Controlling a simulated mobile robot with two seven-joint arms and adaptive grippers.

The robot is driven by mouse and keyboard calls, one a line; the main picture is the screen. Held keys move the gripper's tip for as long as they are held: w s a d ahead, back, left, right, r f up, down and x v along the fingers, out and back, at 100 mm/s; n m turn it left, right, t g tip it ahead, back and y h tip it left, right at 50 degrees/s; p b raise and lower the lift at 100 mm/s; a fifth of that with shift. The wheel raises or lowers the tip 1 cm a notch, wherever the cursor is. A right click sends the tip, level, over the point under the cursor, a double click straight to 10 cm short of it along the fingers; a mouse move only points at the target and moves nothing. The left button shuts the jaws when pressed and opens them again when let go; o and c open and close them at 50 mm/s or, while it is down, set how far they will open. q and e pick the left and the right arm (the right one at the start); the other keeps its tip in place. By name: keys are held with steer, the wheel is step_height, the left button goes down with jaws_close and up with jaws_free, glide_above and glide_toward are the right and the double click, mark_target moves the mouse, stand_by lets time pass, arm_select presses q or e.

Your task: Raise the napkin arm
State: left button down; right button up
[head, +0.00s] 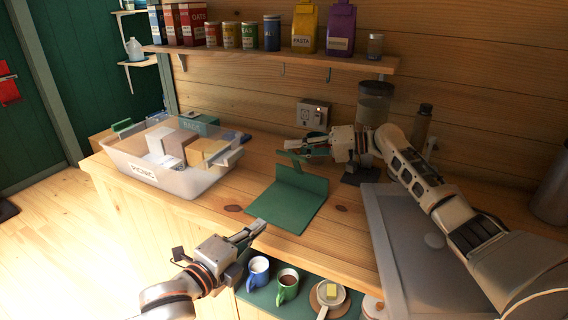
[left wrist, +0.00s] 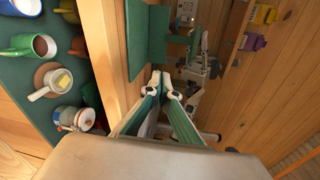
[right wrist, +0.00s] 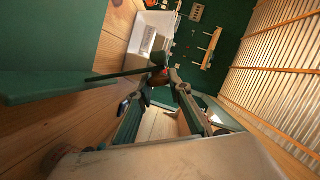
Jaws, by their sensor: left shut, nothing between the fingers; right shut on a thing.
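The green napkin holder (head: 288,207) stands on the wooden counter, with a flat base and a low upright panel behind it. Its napkin arm (head: 290,160) rises at the back of the panel. My right gripper (head: 306,147) is shut on the arm's end; the fingers hide part of the grip. In the right wrist view the arm (right wrist: 118,74) runs as a dark green bar to the fingertips (right wrist: 163,76). My left gripper (head: 260,226) is shut and empty by the counter's front edge, in front of the base. The holder (left wrist: 148,38) also shows in the left wrist view.
A clear picnic bin (head: 160,185) with boxes stands at left on the counter. A grey sink area (head: 405,250) lies at right under my right arm. A shelf (head: 280,58) with packets runs above. Mugs (head: 288,284) and a pan sit on a lower green shelf.

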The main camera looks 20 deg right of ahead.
steer(key=shift+r, duration=0.15)
arm_select(q)
steer(key=w+d+r+m+g+y, duration=0.1)
steer(key=w+r+m, duration=0.25)
steer(key=m, duration=0.45)
steer(key=w+d+r+m, duration=0.25)
steer(key=r+m, duration=0.25)
steer(key=m, duration=0.3)
steer(key=w+r+x, duration=0.1)
steer(key=x, duration=1.1)
steer(key=shift+r, duration=0.35)
